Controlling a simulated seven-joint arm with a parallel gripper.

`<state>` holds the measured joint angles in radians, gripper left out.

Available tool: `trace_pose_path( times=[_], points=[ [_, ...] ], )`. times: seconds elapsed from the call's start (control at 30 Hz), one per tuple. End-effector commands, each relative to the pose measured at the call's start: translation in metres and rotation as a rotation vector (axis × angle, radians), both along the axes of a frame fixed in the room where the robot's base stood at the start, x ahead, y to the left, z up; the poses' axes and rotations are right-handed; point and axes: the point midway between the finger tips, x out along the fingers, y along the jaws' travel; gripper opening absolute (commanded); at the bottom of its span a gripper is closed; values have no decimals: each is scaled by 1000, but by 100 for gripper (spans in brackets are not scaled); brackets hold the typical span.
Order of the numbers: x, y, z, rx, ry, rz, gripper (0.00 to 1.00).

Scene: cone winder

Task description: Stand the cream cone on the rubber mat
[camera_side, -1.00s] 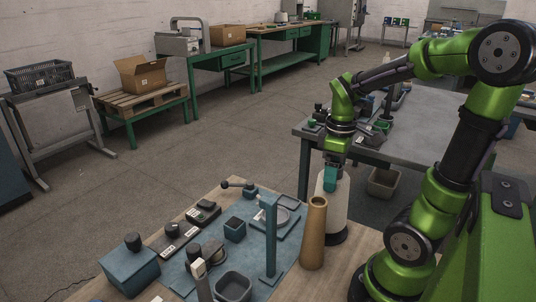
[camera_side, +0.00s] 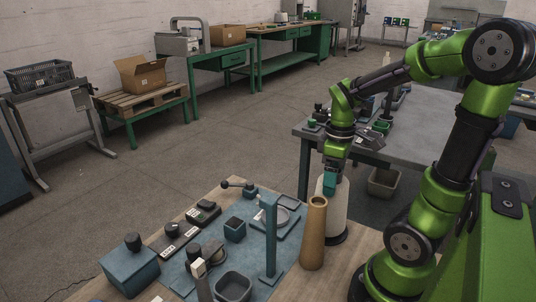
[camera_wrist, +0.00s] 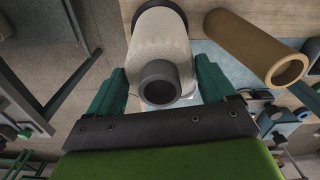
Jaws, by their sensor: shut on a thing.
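The cream cone (camera_side: 334,211) stands upright, or nearly so, at the right of the workbench in the side view. In the wrist view the cream cone (camera_wrist: 161,42) has a dark tip and lies between my two teal fingers. My gripper (camera_side: 330,183) is shut on its upper part; it also shows in the wrist view (camera_wrist: 160,72). A black round base (camera_side: 338,239) shows under the cone, and a dark ring surrounds its far end in the wrist view. I cannot tell whether this is the rubber mat, or whether a small gap remains.
A tan cone (camera_side: 314,234) stands close beside the cream cone. A blue post (camera_side: 270,236) rises just left of it. A blue mat (camera_side: 254,258) carries a small cup (camera_side: 235,229) and a grey tray (camera_side: 233,286). A grey table (camera_side: 430,133) is behind.

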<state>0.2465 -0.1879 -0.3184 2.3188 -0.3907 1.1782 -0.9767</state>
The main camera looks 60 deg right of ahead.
Motion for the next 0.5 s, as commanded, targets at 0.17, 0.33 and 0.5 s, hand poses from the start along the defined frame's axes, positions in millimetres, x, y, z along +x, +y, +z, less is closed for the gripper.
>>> trace_pose_path(
  times=[0.17,0.33,0.5],
  points=[
    [0,0,0,-1,-1,0,57],
    [0,0,0,-1,-1,0,100],
    [0,0,1,-1,0,1,100]
  ],
)
